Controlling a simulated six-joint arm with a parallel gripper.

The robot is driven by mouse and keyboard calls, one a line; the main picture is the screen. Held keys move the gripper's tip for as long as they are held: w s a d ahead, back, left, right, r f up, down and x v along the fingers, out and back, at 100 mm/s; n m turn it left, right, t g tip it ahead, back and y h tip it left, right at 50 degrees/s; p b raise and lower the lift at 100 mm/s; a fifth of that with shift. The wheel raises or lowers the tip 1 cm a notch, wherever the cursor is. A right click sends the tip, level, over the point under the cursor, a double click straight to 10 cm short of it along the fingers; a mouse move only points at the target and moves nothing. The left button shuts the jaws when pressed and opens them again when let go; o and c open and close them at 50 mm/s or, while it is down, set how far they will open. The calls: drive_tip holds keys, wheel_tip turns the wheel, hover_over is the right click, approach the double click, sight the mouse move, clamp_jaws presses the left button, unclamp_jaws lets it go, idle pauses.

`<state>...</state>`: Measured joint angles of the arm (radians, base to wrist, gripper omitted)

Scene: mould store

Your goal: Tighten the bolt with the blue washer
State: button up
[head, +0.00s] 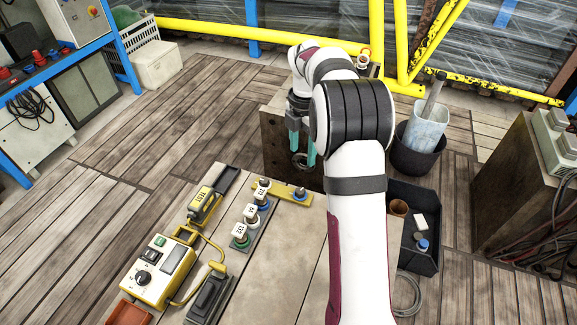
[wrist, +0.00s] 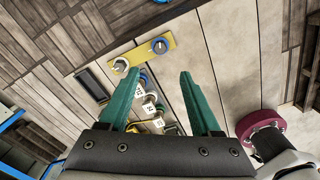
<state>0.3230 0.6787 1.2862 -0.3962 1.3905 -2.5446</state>
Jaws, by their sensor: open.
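A yellow plate (head: 281,189) lies at the far end of the bench top and carries two upright bolts. The bolt with the blue washer (head: 300,194) is at its right end; it also shows in the wrist view (wrist: 159,46). The other bolt (head: 264,183) is at the left end, its washer too small to judge. Several upright pieces with white labels (head: 251,214) and coloured collars stand in a row nearby. A yellow tool (head: 205,204) lies left of them. My gripper (head: 303,160), with teal fingers, is open and empty, apart from the plate; the wrist view shows it too (wrist: 160,74).
A black bin (head: 427,255) with loose items is to the right. A brown block (head: 276,137) stands behind the bench. The bench middle (head: 290,255) is clear.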

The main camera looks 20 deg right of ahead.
sight(300, 190)
wheel_tip(300, 190, down, 15)
drive_tip(key=shift+r, duration=0.1)
